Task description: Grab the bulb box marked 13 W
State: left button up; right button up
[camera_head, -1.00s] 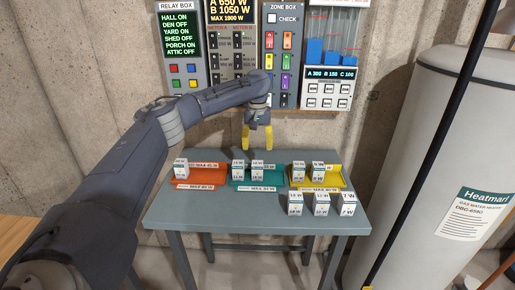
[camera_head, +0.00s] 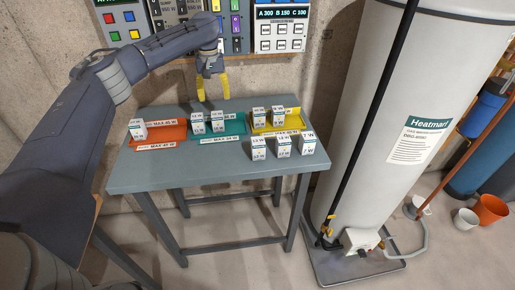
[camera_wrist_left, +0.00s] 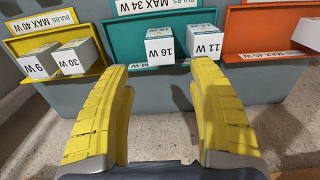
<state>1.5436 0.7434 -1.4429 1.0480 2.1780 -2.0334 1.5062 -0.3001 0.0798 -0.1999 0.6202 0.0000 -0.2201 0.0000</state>
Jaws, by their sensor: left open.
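Three white and teal bulb boxes stand on the bare front right of the table in the head view. The front left one (camera_head: 259,148) looks marked 13 W, but the small print is hard to read. The front middle box (camera_head: 284,146) has a similar unclear mark, and the right one (camera_head: 308,145) reads 7 W. My left gripper (camera_head: 213,90) is open and empty, pointing down behind the teal tray, away from these boxes. In the left wrist view its yellow fingers (camera_wrist_left: 165,80) are apart, with nothing between them. My right gripper is not in view.
The grey table (camera_head: 160,178) bears an orange tray (camera_head: 174,132), a teal tray (camera_head: 233,127) and a yellow tray (camera_head: 290,122). In the left wrist view, boxes read 16 W (camera_wrist_left: 160,46), 11 W (camera_wrist_left: 205,41), 30 W (camera_wrist_left: 76,58) and 9 W (camera_wrist_left: 40,63). A tank (camera_head: 385,90) stands right.

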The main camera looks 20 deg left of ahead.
pick_arm(q)
jog(key=shift+o, duration=0.9)
